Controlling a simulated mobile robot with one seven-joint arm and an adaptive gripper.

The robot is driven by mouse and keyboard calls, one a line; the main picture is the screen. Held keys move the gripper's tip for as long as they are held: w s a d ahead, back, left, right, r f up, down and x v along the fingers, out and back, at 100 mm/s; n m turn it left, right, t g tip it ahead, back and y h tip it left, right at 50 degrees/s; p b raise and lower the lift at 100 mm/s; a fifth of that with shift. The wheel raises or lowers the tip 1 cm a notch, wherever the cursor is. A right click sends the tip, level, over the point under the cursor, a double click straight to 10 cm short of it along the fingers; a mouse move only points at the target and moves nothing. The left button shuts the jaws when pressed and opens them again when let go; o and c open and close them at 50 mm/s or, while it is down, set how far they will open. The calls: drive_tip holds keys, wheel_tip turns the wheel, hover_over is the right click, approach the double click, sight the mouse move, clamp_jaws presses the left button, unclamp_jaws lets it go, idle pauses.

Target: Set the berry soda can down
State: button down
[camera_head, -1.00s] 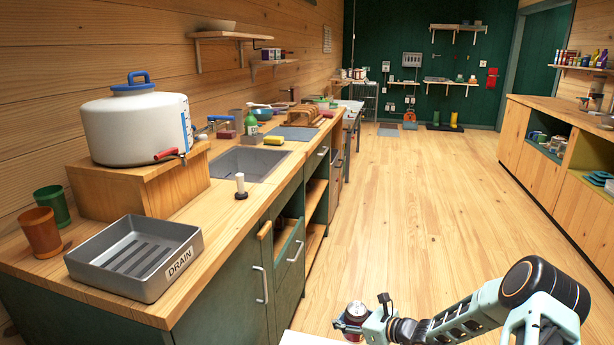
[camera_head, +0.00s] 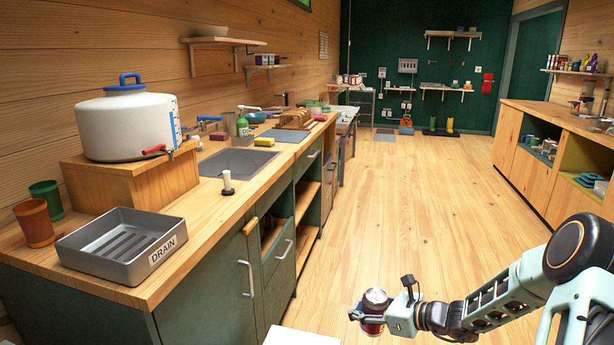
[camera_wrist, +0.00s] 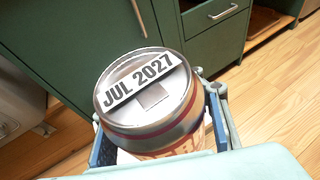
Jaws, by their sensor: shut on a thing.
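The berry soda can (camera_head: 374,301) is dark red with a silver top, held upright in my gripper (camera_head: 372,316) low in front of the counter, over the floor. In the wrist view the can (camera_wrist: 152,100) fills the middle, its lid carrying a "JUL 2027" label. The gripper's fingers (camera_wrist: 158,140) are closed around the can's sides. The can's lower part is hidden by the gripper and arm. The wooden counter (camera_head: 190,215) lies to the left of the can, apart from it.
On the counter are a grey DRAIN tray (camera_head: 66,243), a white-and-black upright piece (camera_head: 227,182), a sink (camera_head: 238,162), a white dispenser (camera_head: 125,128) on a wooden box, and two cups (camera_head: 36,222). Bare wood shows between tray and sink. A white surface (camera_head: 300,336) shows at the bottom edge.

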drive_tip(key=s+r, duration=1)
drive_tip(key=s, duration=0.2)
wheel_tip(320, 180, up, 22)
drive_tip(key=p, duration=2.8)
drive_tip(key=shift+w+d+n+g, duration=0.3)
drive_tip(key=shift+d, duration=0.05)
